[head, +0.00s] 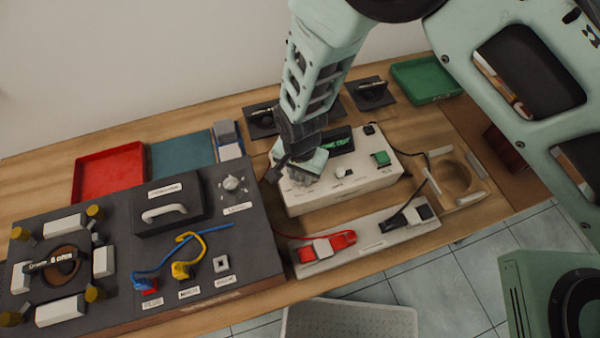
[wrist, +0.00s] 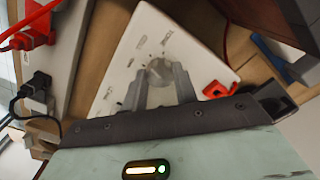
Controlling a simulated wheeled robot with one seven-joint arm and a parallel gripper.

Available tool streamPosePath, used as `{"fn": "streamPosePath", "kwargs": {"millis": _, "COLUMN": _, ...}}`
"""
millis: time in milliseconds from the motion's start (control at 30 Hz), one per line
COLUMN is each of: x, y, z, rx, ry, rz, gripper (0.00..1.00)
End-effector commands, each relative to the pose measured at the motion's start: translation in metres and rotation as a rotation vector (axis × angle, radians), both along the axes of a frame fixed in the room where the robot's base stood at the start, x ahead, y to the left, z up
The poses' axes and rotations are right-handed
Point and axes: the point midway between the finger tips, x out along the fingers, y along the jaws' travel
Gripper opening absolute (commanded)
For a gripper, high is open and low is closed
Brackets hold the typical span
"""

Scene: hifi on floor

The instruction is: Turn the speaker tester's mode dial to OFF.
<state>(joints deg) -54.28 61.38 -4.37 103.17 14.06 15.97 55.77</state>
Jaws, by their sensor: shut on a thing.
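The speaker tester (head: 365,182) is a white box with a dark screen (head: 338,142) showing green text, standing mid-table in the head view. Its mode dial (wrist: 157,70) is a round grey knob on the white panel in the wrist view, with small printed labels around it that I cannot read surely. My gripper (head: 301,173) is at the left part of the tester's top and hides the dial in the head view. In the wrist view my gripper (wrist: 160,80) is shut on the dial, a finger on each side. The dial's pointer direction is not clear.
A green button (head: 381,158) and a small white knob (head: 343,173) sit right of my gripper. A dark test board (head: 240,255) is left; red (head: 85,185) and green (head: 430,75) trays lie behind.

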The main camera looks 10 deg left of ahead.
Motion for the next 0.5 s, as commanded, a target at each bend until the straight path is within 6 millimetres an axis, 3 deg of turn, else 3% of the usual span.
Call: {"fn": "streamPosePath", "kwargs": {"millis": 500, "x": 0.0004, "y": 0.0003, "z": -0.002, "rx": 0.002, "ry": -0.001, "rz": 0.457, "gripper": 0.06}}
